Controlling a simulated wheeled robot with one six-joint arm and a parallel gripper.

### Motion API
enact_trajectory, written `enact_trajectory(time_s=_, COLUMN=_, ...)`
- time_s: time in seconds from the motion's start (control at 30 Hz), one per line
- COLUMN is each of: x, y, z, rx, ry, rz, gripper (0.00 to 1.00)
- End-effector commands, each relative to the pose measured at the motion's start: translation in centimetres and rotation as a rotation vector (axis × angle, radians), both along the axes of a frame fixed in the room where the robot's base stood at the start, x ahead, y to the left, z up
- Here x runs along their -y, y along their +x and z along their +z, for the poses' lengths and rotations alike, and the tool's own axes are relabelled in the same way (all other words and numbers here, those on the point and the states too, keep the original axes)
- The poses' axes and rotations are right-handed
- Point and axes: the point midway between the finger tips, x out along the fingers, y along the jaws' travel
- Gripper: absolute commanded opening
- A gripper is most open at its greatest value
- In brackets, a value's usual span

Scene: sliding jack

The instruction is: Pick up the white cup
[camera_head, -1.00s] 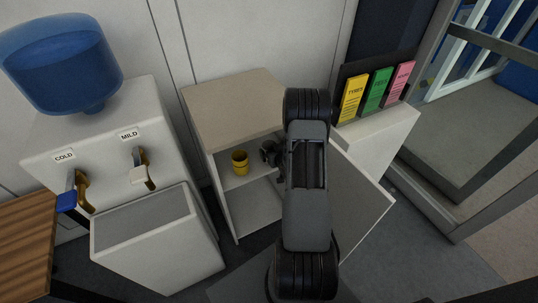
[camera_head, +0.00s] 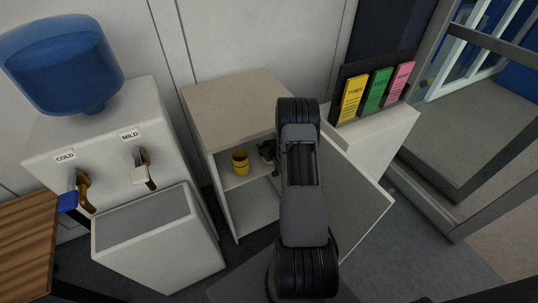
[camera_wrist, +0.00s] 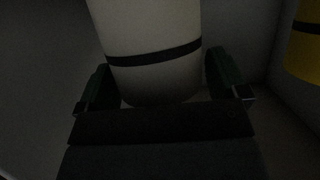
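The white cup (camera_wrist: 155,75), with a dark band around it, fills the upper middle of the wrist view. My gripper (camera_wrist: 163,82) is open, with one dark green finger on each side of the cup's lower part. The left finger looks very close to the cup; whether it touches is unclear in the dim light. In the head view my arm reaches into the open cabinet (camera_head: 233,103). There the gripper (camera_head: 266,150) is mostly hidden behind my arm, and the white cup is not visible.
A yellow cup (camera_head: 240,162) stands on the cabinet shelf to the left of my gripper; it also shows at the right edge of the wrist view (camera_wrist: 303,52). The open cabinet door (camera_head: 358,195) is right of my arm. A water dispenser (camera_head: 105,135) stands left.

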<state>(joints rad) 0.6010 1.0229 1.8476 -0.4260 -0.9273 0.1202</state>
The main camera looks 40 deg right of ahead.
Motion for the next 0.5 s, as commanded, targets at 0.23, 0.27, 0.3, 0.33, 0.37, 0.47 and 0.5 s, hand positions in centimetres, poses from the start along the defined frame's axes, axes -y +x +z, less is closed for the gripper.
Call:
enact_trajectory(time_s=0.23, x=0.00, y=-0.01, z=0.02, rx=0.000, ry=0.000, rz=0.000, gripper=0.68)
enact_trajectory(time_s=0.27, x=0.00, y=-0.01, z=0.02, rx=0.000, ry=0.000, rz=0.000, gripper=0.66)
enact_trajectory(time_s=0.3, x=-0.01, y=-0.01, z=0.02, rx=0.000, ry=0.000, rz=0.000, gripper=0.62)
enact_trajectory(time_s=0.33, x=-0.01, y=-0.01, z=0.02, rx=0.000, ry=0.000, rz=0.000, gripper=0.59)
enact_trajectory(time_s=0.37, x=-0.01, y=-0.01, z=0.02, rx=0.000, ry=0.000, rz=0.000, gripper=0.56)
enact_trajectory(time_s=0.47, x=-0.01, y=-0.01, z=0.02, rx=0.000, ry=0.000, rz=0.000, gripper=0.46)
enact_trajectory(time_s=0.5, x=-0.01, y=-0.01, z=0.02, rx=0.000, ry=0.000, rz=0.000, gripper=0.43)
